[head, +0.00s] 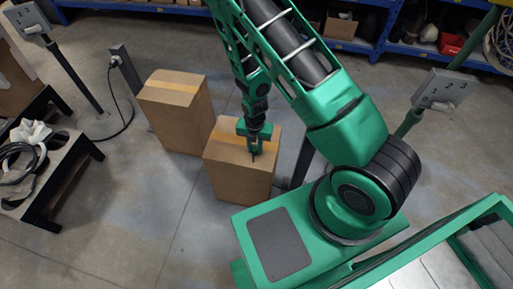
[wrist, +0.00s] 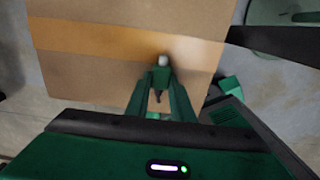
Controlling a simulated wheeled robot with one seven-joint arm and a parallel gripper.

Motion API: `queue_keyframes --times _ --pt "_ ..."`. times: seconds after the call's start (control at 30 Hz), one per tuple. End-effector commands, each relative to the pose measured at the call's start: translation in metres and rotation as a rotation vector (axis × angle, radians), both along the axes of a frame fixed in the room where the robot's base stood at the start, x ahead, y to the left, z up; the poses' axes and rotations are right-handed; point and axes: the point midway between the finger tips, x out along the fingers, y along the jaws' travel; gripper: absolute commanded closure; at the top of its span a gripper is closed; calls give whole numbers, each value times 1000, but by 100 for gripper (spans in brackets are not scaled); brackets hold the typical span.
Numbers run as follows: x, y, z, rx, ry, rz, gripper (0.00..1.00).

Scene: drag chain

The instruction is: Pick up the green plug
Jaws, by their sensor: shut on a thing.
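The green plug (wrist: 161,76) shows in the wrist view as a small green piece with a pale grey end. My gripper (wrist: 160,88) is shut on it, with a green finger on each side. Behind it is the top of a brown cardboard box (wrist: 95,62) with an orange-tan tape strip. In the head view my gripper (head: 254,150) points down at the top of the nearer cardboard box (head: 240,183). The plug is too small to make out there. I cannot tell whether the plug still touches the box.
A second, taller cardboard box (head: 178,115) stands behind and to the left. A post (head: 124,66) with a black cable stands beyond it. A black-legged table (head: 60,185) with cables is at the left. A numbered panel (head: 437,88) stands at the right. Blue shelves (head: 345,44) line the back.

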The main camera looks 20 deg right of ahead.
Motion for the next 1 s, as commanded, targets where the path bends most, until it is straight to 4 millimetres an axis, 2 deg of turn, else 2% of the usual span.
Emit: queue_keyframes --times 0.27,0.47,0.7,1.0 --pt "1 0 14 1 -2 -1 100" --pt "1 1 43 3 -3 -1 100" --pt "-17 54 74 3 -2 6 100" --pt "-32 99 102 2 -1 3 100"
